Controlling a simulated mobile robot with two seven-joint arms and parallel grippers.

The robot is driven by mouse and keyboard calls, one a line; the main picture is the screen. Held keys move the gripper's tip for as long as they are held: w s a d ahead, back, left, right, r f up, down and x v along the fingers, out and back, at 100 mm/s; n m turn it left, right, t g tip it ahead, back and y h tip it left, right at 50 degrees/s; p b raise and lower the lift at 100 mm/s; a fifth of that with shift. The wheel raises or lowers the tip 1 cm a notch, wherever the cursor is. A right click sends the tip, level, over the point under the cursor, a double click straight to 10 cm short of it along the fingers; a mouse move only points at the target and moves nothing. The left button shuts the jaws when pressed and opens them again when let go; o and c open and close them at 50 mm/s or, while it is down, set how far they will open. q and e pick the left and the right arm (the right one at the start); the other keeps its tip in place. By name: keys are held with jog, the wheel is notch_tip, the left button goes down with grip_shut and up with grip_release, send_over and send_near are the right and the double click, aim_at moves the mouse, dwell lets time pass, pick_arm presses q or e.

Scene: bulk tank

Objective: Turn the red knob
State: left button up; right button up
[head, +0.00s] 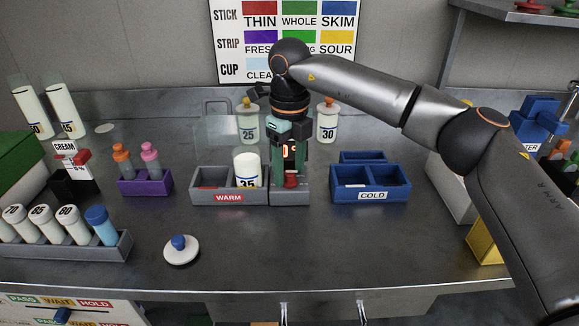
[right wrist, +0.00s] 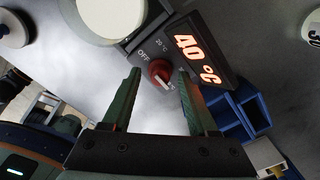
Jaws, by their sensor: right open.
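The red knob (head: 291,180) is low on the front of a dark heater unit, just right of the WARM rack. In the right wrist view the knob (right wrist: 160,73) has a white pointer mark, with OFF and 20 °C printed beside it; another label is partly covered. The unit's display (right wrist: 196,60) glows 40 °C. My right gripper (head: 290,165) is open, pointing down at the unit. In the right wrist view its green fingertips (right wrist: 159,76) lie on either side of the knob with gaps; I cannot tell whether they reach its depth. My left gripper is not in view.
The WARM rack (head: 210,187) with a white jar (head: 248,170) stands directly left of the unit. The blue COLD rack (head: 371,195) is at right. Jars marked 25 (head: 248,125) and 30 (head: 327,123) stand behind. A white lid (head: 182,253) lies in front; the front centre is clear.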

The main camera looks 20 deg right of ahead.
grip_shut()
dwell(0.3)
